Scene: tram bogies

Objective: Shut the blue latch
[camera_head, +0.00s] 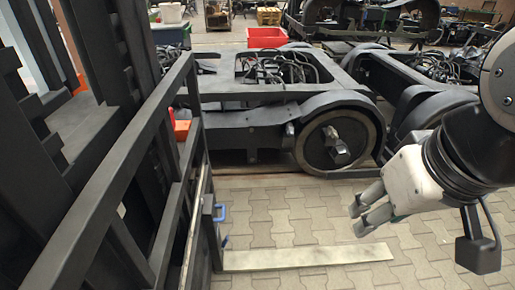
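The blue latch (219,212) is a small blue handle-like piece on the right side of a dark metal frame, left of the picture's middle. It stands out to the right of the frame's upright. How it is fixed to the frame is too small to tell. My gripper (358,219) is at the right, with a pale body and two grey fingers pointing left. The fingertips look apart, with nothing between them. The gripper is well to the right of the latch and does not touch it.
Dark rails (128,170) fill the left side. A pale flat strip (305,257) lies on the paved floor (285,212) below the latch. A bogie with a wheel (337,141) stands behind. A red crate (267,37) is farther back. The space between gripper and latch looks clear.

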